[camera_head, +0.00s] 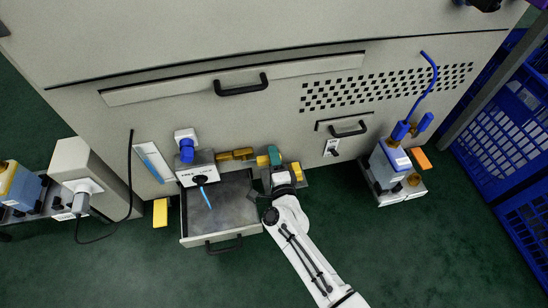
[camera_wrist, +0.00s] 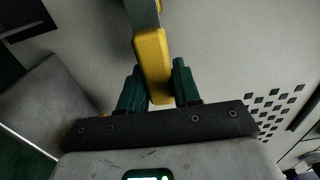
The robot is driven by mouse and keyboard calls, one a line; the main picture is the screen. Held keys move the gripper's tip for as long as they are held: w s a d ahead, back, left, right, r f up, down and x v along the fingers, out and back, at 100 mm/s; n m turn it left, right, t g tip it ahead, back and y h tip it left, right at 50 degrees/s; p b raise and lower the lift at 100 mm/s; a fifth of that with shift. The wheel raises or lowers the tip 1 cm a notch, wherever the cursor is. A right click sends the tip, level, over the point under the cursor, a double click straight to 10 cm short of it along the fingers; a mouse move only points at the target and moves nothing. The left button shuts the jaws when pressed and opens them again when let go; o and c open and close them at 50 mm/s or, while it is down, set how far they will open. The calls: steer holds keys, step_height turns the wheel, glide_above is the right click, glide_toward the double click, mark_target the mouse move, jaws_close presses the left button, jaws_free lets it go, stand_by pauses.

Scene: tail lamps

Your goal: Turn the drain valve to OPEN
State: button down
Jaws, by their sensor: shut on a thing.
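The drain valve's yellow lever (camera_wrist: 152,62) stands between the two green fingers of my gripper (camera_wrist: 156,88) in the wrist view, and the gripper is shut on it. A grey piece (camera_wrist: 143,14) joins the lever's far end. In the head view my gripper (camera_head: 277,160) is at the cabinet's lower front, just right of the open drawer. A brass-yellow fitting (camera_head: 236,154) lies left of it, and a yellow part (camera_head: 297,170) shows at its right side. The gripper hides much of the valve in the head view. I cannot read any OPEN marking.
The open drawer (camera_head: 183,221) sticks out below and left of my gripper. A blue-and-grey pump unit (camera_head: 390,160) is at right, near blue crates (camera_head: 500,130). Green floor is free at front right.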

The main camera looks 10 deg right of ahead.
steer(key=shift+f, duration=0.1)
steer(key=c, duration=0.9)
jaws_free()
steer(key=s+p, duration=0.3)
steer(key=s, duration=0.7)
steer(key=shift+s, duration=0.4)
